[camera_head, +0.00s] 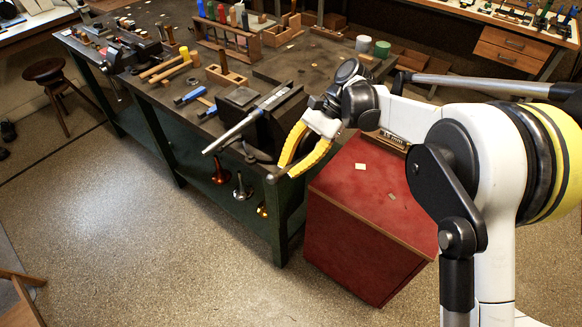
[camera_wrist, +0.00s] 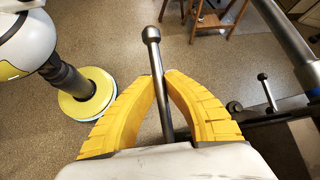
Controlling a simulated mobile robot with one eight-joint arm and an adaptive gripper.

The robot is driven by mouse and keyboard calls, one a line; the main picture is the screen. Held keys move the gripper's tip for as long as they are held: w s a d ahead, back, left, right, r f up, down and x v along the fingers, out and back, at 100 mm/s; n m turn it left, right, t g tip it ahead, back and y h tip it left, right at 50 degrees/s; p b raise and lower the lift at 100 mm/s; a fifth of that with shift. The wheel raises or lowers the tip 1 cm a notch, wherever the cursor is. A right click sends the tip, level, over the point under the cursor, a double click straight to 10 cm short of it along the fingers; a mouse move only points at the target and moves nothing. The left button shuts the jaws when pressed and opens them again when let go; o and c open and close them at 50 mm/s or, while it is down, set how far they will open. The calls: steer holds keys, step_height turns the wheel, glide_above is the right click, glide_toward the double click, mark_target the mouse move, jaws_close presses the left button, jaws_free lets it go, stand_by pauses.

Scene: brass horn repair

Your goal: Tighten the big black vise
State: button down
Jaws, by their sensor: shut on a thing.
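The big black vise (camera_head: 290,113) stands at the near corner of the workbench in the head view. A silver tube with a blue section (camera_head: 245,121) lies slanted across its jaws. My gripper (camera_head: 287,170), with yellow fingers, is beside the vise at the bench's front edge. In the wrist view, my gripper (camera_wrist: 157,75) is shut on the vise handle (camera_wrist: 153,45), a metal bar with a round knob at its end. The bar runs between the fingers, and its knob sticks out past the fingertips. The handle is mostly hidden in the head view.
A red cabinet (camera_head: 365,195) stands right of the workbench (camera_head: 150,97), close under my arm. A smaller vise (camera_head: 118,55) is at the bench's far left. Several horn-shaped parts hang below the bench top. A stool (camera_head: 45,70) stands at left. The floor in front is clear.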

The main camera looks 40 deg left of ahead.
steer(key=c, duration=1.4)
jaws_free()
steer(key=shift+c, duration=0.2)
step_height(320, 180, up, 10)
steer(key=shift+r, duration=0.1)
